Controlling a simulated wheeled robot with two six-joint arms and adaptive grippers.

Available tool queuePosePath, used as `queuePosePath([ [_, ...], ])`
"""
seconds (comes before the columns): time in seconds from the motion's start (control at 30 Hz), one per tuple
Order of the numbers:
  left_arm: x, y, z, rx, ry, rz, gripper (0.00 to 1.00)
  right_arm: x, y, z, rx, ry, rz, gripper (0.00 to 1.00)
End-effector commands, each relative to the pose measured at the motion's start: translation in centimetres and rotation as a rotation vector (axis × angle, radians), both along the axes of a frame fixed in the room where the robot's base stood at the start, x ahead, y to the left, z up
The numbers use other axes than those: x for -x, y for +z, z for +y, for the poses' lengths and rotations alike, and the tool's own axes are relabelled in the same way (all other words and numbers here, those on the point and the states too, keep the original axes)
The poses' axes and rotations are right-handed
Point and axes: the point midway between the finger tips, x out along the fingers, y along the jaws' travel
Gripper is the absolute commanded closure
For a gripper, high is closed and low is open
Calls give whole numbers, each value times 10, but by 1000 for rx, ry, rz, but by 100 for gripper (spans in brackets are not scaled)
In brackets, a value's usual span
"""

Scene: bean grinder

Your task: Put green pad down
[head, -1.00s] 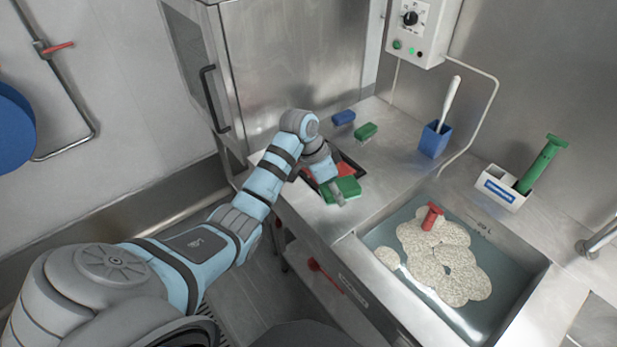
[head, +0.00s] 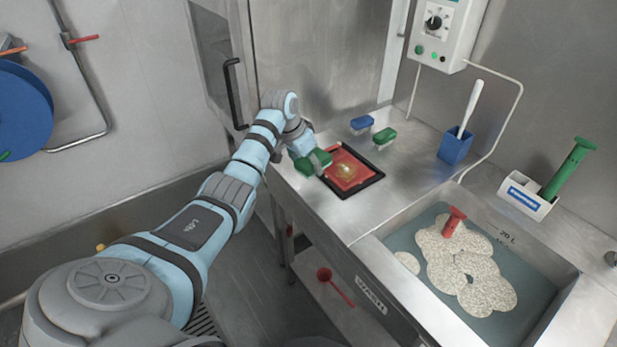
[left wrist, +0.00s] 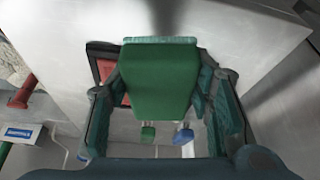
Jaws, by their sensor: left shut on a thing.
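My left gripper (head: 309,158) is shut on a green pad (head: 316,161), which it holds at the left edge of the black-rimmed red tray (head: 357,178). I cannot tell whether the pad touches the counter. In the left wrist view the held pad (left wrist: 160,82) fills the middle, between the two fingers. A second green pad (head: 384,137) lies on the counter behind the tray, next to a blue pad (head: 361,124). My right gripper is out of view.
A yellowish patch (head: 346,170) shows on the tray's red surface. A blue holder (head: 455,147) with a white-handled tool stands at the back. The sink (head: 404,240) on the right holds water, a pale speckled mass and a red-handled item (head: 454,221). A white box (head: 527,200) holds a green tool.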

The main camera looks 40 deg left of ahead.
Motion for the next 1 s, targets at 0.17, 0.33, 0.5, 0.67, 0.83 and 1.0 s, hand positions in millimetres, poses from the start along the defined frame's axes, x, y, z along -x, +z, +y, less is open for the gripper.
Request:
queuePosePath([
  [0.17,1,-37,0,1,-1,4,97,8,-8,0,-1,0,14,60],
  [0.33,1,-42,0,0,0,1,97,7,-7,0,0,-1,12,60],
  [0.5,1,-43,0,0,-1,2,97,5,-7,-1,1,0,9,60],
  [0.67,0,-48,0,0,-1,1,97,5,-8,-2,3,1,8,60],
  [0.83,0,-50,0,0,-1,1,43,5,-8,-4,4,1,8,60],
  [1.0,0,-50,0,0,-1,1,33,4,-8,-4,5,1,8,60],
])
